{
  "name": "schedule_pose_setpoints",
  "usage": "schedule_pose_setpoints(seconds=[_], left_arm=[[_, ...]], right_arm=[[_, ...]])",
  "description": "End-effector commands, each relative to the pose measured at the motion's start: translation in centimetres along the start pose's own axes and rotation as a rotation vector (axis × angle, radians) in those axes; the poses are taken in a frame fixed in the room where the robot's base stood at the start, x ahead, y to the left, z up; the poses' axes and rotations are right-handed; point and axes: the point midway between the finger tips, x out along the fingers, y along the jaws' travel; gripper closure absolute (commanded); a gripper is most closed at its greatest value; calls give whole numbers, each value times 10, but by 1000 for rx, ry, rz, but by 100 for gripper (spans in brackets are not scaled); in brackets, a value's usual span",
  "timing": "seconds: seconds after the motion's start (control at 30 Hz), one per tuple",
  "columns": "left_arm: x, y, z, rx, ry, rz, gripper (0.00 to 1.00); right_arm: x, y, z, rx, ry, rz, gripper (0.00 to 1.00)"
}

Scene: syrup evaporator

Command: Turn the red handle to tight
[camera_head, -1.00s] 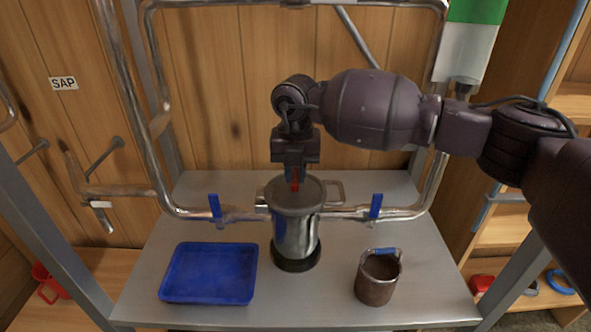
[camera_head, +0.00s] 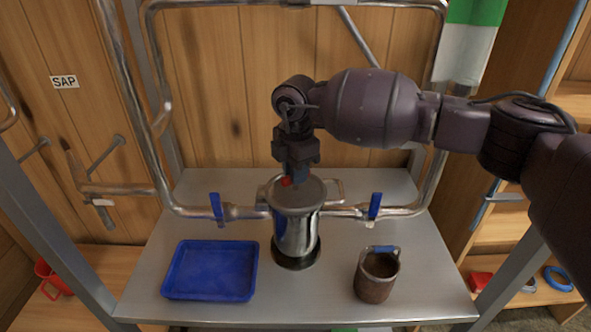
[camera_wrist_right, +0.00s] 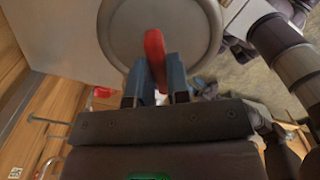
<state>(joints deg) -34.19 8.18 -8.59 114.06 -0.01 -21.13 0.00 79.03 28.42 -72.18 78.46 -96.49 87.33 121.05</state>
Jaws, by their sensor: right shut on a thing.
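The red handle (camera_head: 287,182) sits on the lid of a metal canister (camera_head: 296,226) in the middle of the table. In the right wrist view the red handle (camera_wrist_right: 155,59) stands out over the round grey lid (camera_wrist_right: 196,22). My right gripper (camera_head: 294,178) points down over the lid, its blue fingers on either side of the handle and shut on it. The fingers also show in the right wrist view (camera_wrist_right: 157,84). They hide part of the handle. I cannot read any tight mark on the lid. My left gripper is not in view.
A blue tray (camera_head: 211,271) lies left of the canister, and a brown pot (camera_head: 377,276) stands to its right. A metal pipe with blue valve levers (camera_head: 216,207) (camera_head: 375,206) runs behind the canister. The table (camera_head: 420,270) is otherwise clear.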

Motion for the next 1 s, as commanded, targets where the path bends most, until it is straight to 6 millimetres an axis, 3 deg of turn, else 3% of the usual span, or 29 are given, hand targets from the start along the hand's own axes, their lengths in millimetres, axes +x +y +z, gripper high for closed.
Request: schedule_pose_setpoints(seconds=[0.5,1.0], left_arm=[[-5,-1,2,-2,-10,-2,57],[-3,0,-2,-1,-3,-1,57]], right_arm=[[-2,1,1,361,0,5,100],[-2,1,1,441,0,5,100]])
